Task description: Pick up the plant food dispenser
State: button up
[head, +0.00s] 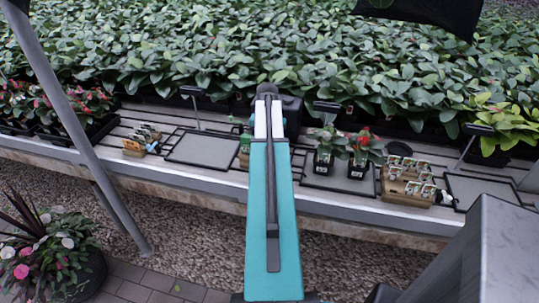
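My teal arm reaches forward from the bottom centre over the bench. A dark block at its far end (291,112) may be part of my gripper. The fingers are hidden, so I cannot tell whether they are open or shut. A small green object (245,142) stands on the bench just left of my arm, partly covered by it. It may be the plant food dispenser, but it is too small and hidden to be sure. I see nothing clearly held.
The slatted bench (190,185) holds grey trays (203,149), two potted plants (324,153) (359,158) right of my arm, and a wooden box of small packets (408,181). A slanted pole (82,125) stands at left. A flower pot (60,255) is on the floor.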

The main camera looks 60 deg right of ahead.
jog(key=shift+s+a+f, duration=0.2)
jog(key=shift+f, duration=0.25)
grip_shut()
jog(key=shift+d, duration=0.1)
jog(key=shift+r, duration=0.1)
jog(key=shift+w+d+r+b, duration=0.15)
jog(key=shift+r+b, duration=0.15)
jog(key=shift+r, duration=0.15)
notch_tip(320, 180, up, 2)
jog(key=shift+r, duration=0.15)
jog(key=shift+a+r+b, duration=0.15)
jog(key=shift+a+b, duration=0.05)
jog(key=shift+b, duration=0.1)
jog(key=s+a+b, duration=0.1)
jog(key=s+a, duration=0.2)
jog(key=a, duration=0.4)
jog(key=s+a+r+b, duration=0.1)
jog(key=s+a, duration=0.3)
jog(key=a, duration=0.2)
jog(key=shift+s+a+r, duration=0.15)
jog(key=shift+a+r, duration=0.15)
jog(key=shift+a, duration=0.1)
